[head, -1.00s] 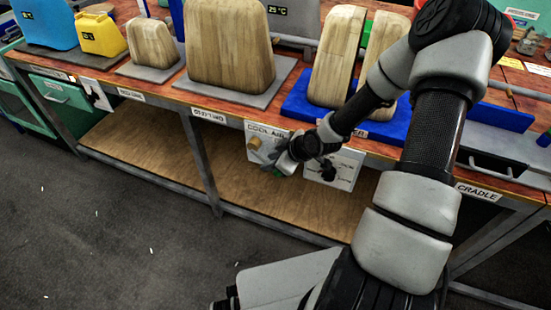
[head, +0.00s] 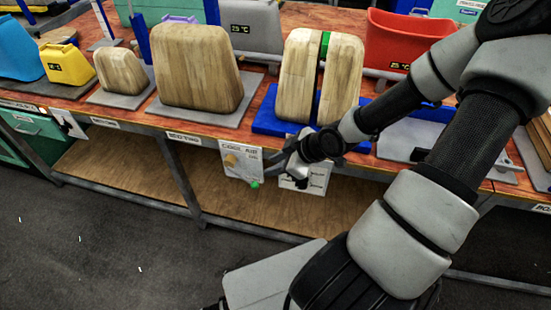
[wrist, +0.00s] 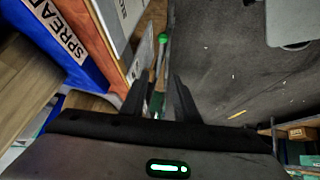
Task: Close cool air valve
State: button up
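The cool air panel (head: 236,149) is a white plate on the bench front with a brass-coloured fitting (head: 230,160). The valve lever's green ball end (head: 255,184) shows at the panel's lower right. My gripper (head: 270,165) is just right of the panel, partly overlapping its edge. In the wrist view, the two dark fingers of my gripper (wrist: 159,80) are apart with nothing seen clamped. The green ball (wrist: 163,38) and its thin rod lie beyond the fingertips, roughly in line with the gap. Contact cannot be told.
A second white panel (head: 316,182) sits to the right, partly behind my gripper. Wooden mould halves (head: 338,78) stand above on a blue base. A lower plywood shelf (head: 130,172) runs under the bench. The floor in front (head: 90,245) is mostly clear.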

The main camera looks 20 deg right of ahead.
jog(key=c, duration=0.6)
jog(key=shift+f+m, duration=0.2)
jog(key=shift+m, duration=0.7)
grip_shut()
jog(key=m+b, duration=1)
jog(key=m, duration=0.6)
send_near(252, 184)
jog(key=w+a+f, duration=0.2)
jog(key=w, duration=0.1)
jog(key=w+a+f, duration=0.1)
jog(key=shift+w+a, duration=0.3)
jog(key=shift+w, duration=0.05)
jog(key=shift+w+a+f, duration=0.1)
jog(key=shift+w+a, duration=0.05)
jog(key=shift+w, duration=0.1)
